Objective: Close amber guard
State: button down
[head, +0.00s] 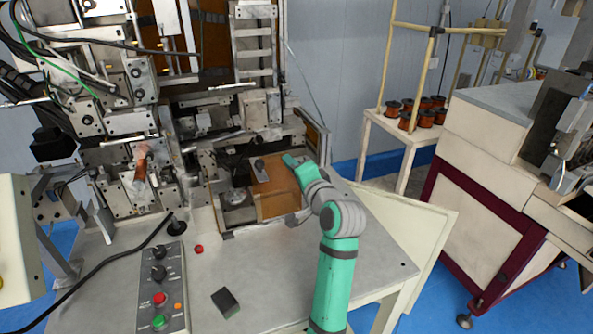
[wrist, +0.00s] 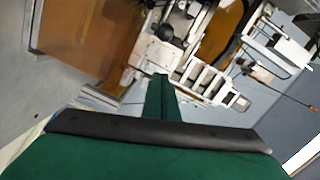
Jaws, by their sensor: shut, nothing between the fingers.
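The amber guard (head: 277,186) is a brown-orange panel on the machine, at the back of the worktable in the head view. A small dark and grey handle-like part (head: 260,168) shows at its upper left. In the wrist view an amber panel (wrist: 95,35), likely the guard, fills the upper left. My gripper (head: 289,160) is at the panel's upper right edge in the head view; I cannot tell whether it touches. In the wrist view its green fingers (wrist: 162,97) are together and empty, to the right of the panel's lower edge. My arm hides part of the panel's right side.
The metal winder mechanism (head: 215,125) stands behind and left of the panel. Copper spools (head: 412,112) sit on a stand at right. The table front is mostly clear.

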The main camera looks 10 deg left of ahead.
aim_at(274, 177)
jog(key=shift+w+a+f, duration=0.25)
jog(key=shift+w+a, duration=0.65)
jog(key=shift+a, duration=0.3)
jog(key=shift+s+a+f, duration=0.2)
jog(key=shift+s+a, duration=0.05)
jog(key=shift+a, duration=0.2)
jog(key=shift+s+a+f, duration=0.15)
jog(key=shift+s+a, duration=0.1)
jog(key=shift+a, duration=0.2)
jog(key=shift+s+a+f, duration=0.15)
jog(key=shift+s+a, duration=0.1)
jog(key=shift+a, duration=0.25)
jog(key=shift+d, duration=0.1)
